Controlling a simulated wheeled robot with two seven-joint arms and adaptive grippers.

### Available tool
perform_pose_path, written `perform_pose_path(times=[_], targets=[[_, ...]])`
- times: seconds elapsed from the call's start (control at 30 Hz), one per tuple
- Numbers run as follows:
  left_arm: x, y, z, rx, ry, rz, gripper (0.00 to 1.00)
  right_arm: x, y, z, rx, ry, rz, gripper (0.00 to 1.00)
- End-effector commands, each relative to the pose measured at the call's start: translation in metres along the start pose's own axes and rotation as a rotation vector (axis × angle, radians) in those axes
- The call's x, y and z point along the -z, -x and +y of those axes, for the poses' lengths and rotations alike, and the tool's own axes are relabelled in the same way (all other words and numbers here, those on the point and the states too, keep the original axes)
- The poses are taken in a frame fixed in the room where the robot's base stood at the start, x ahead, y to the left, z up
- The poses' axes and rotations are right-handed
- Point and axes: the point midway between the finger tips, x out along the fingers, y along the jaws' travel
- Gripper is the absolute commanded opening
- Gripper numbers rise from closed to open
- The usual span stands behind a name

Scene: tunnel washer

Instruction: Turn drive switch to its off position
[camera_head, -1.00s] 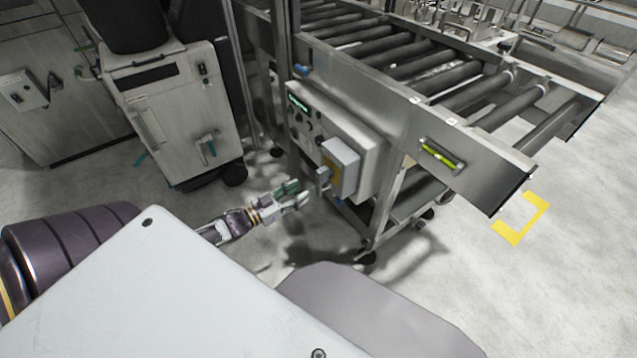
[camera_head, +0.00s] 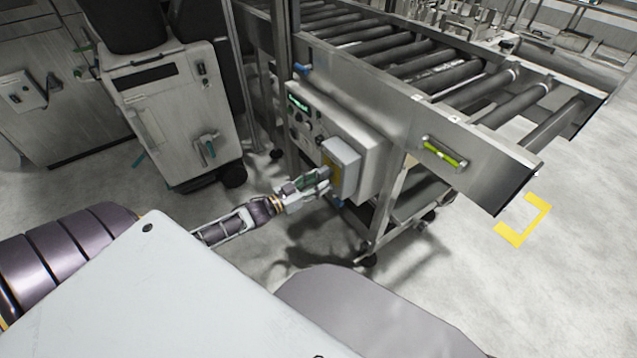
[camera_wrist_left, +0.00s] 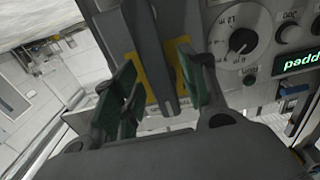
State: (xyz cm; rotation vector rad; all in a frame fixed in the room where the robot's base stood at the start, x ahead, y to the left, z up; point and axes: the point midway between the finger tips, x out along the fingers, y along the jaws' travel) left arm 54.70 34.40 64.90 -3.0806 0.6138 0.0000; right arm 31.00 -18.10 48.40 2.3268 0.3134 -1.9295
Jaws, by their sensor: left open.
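The drive switch appears to be the grey lever (camera_wrist_left: 152,55) on a yellow plate (camera_wrist_left: 183,48), on the side of a grey box (camera_head: 345,163) fixed to the control panel (camera_head: 372,150). In the head view my gripper hides most of the lever. My left gripper (camera_head: 322,180) is at the box's near left side. In the left wrist view its green-padded fingers (camera_wrist_left: 158,92) are open, one on each side of the lever, which lies between them. I cannot tell whether either pad touches it. My right gripper is not in view.
A dial (camera_wrist_left: 242,42), small knobs and a green-lit display (camera_wrist_left: 298,62) sit beside the lever. The roller conveyor (camera_head: 420,70) runs above and behind the panel. A grey cabinet (camera_head: 175,115) stands at left. The floor in front is open.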

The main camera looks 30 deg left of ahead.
Motion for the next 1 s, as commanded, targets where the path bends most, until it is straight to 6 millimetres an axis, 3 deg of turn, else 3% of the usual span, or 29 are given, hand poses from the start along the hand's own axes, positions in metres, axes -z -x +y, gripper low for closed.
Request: perform_pose_path(times=[0.57,0.87,1.0], targets=[[0.0002,-0.0097,0.0000,0.000,0.001,0.000,0.42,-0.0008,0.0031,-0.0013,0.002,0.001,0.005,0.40],[0.0002,-0.0097,0.0001,0.000,0.001,0.000,0.03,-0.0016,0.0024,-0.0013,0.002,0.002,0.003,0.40],[0.0002,-0.0096,0.0002,0.000,0.001,0.000,0.00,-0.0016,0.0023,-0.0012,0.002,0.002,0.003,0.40]])
